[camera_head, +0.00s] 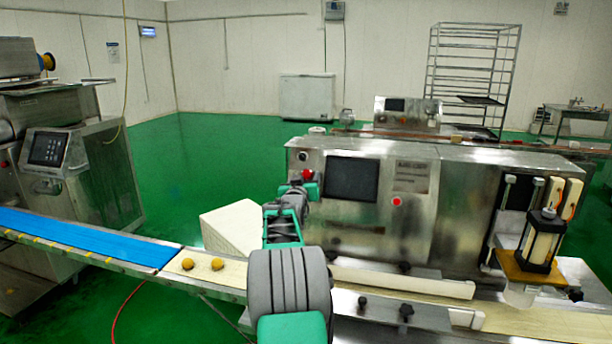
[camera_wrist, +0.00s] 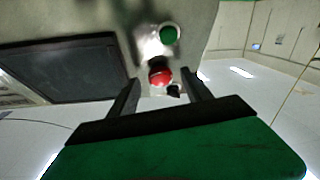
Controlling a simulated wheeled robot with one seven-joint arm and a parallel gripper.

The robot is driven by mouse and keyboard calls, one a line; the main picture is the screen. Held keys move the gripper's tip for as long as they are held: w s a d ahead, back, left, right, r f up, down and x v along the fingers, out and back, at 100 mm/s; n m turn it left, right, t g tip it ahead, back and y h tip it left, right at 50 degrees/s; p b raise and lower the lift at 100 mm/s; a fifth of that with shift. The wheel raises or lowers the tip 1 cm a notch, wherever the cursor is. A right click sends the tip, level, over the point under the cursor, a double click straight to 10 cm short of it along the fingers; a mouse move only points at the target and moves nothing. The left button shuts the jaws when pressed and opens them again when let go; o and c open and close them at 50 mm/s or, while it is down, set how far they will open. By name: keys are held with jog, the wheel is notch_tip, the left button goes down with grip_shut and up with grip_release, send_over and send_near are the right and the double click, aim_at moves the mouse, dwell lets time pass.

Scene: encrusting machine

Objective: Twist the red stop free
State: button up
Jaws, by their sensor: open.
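The red stop (camera_head: 307,174) is a round red button on the steel front of the encrusting machine (camera_head: 440,215), left of its dark screen (camera_head: 351,180). In the wrist view the red stop (camera_wrist: 160,76) lies between the two dark fingers of my gripper (camera_wrist: 161,84). The fingers are open, with a gap on each side of the button. I cannot tell how deep they reach around it. In the head view my gripper (camera_head: 298,190) is just below the stop and partly covers the panel there.
A green button (camera_wrist: 169,34) sits close to the stop in the wrist view. A red light (camera_head: 396,201) is right of the screen. A conveyor with a blue belt (camera_head: 85,238) and two yellow balls (camera_head: 217,264) runs along the front. A white block (camera_head: 232,227) stands left of the machine.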

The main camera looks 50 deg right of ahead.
jog(key=shift+w+d, duration=0.25)
jog(key=shift+d, duration=0.2)
jog(key=shift+c, duration=0.5)
grip_shut()
